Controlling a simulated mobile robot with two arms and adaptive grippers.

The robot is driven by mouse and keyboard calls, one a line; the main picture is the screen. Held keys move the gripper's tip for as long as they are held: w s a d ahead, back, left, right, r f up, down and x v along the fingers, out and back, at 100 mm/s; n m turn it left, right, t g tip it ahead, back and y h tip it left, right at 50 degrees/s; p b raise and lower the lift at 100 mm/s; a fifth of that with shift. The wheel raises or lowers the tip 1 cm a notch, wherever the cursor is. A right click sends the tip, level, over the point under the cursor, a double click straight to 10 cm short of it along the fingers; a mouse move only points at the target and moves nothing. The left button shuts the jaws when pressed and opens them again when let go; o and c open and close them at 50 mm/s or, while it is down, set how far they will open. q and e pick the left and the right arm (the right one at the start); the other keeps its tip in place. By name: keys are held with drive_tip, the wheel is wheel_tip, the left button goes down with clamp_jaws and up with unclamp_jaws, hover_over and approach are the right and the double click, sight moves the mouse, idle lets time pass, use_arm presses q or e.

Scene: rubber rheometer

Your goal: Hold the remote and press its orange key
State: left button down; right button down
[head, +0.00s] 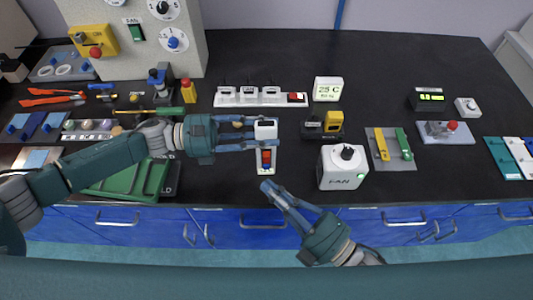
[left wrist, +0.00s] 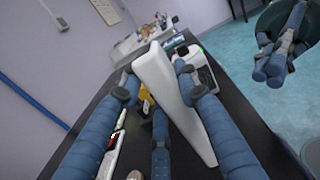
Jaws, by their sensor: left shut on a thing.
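The white remote (head: 265,129) stands upright between the fingers of my left gripper (head: 262,136). In the head view one finger crosses in front of it. A red-orange key (head: 266,156) and a blue key show below that finger. In the left wrist view the remote (left wrist: 168,88) is a long, tilted white slab between the blue fingers, its keys hidden. My right gripper (head: 266,186) is just below the remote, near the bench's front edge. Its fingers look closed together, with nothing seen between them. It also shows at the top right of the left wrist view (left wrist: 268,68).
A white FAN box (head: 342,167) with a black knob stands right of the remote. A power strip (head: 240,97) and a display reading 25 C (head: 328,89) stand behind. A green tray (head: 120,180) lies under my left arm. The black bench (head: 400,85) has clear room at the back right.

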use_arm(q)
drive_tip(key=c, duration=1.2)
unclamp_jaws()
